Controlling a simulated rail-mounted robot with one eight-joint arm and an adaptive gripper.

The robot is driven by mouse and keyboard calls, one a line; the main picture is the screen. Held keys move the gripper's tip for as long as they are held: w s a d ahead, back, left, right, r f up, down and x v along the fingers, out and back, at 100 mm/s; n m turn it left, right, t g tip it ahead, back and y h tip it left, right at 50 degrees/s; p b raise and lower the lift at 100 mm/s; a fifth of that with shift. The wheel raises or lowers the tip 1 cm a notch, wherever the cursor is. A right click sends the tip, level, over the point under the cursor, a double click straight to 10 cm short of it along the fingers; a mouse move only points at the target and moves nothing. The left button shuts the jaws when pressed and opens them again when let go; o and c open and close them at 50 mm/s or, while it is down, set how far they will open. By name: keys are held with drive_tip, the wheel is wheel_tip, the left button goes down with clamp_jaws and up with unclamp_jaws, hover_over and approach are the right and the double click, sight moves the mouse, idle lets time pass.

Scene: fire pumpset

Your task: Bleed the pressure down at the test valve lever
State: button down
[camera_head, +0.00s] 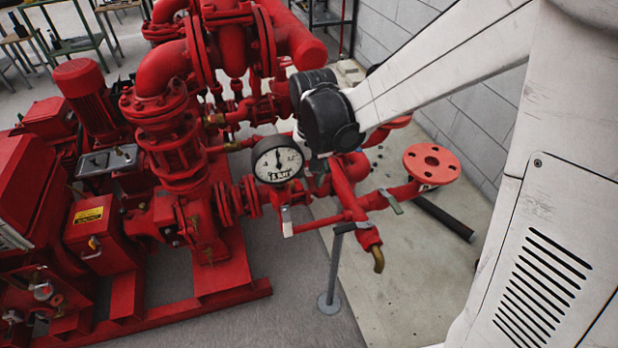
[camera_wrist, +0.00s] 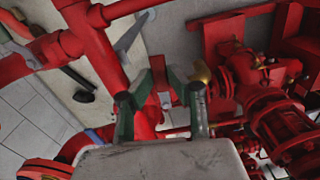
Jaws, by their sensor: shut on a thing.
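The test valve lever is hard to make out. In the wrist view my gripper (camera_wrist: 161,92) has its two dark green fingers on either side of a small piece among the red pipes, which I take to be the lever; the fingers partly hide it. In the head view my gripper is hidden behind the black wrist joint and the pipework. The round white pressure gauge (camera_head: 277,159) faces the head camera, its needle pointing roughly upward; its figures are too small to read.
A grey-green lever (camera_head: 390,201) sits on the pipe by a red round flange (camera_head: 432,164). A brass spout (camera_head: 378,259) hangs below the pipework. A thin grey stand (camera_head: 330,280) rises from the floor. The large red pumpset (camera_head: 178,150) fills the left; a block wall is behind.

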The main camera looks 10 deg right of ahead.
sight(312, 183)
drive_tip(key=c, duration=1.7)
unclamp_jaws()
drive_tip(key=shift+o, duration=0.2)
wheel_tip(312, 183, up, 12)
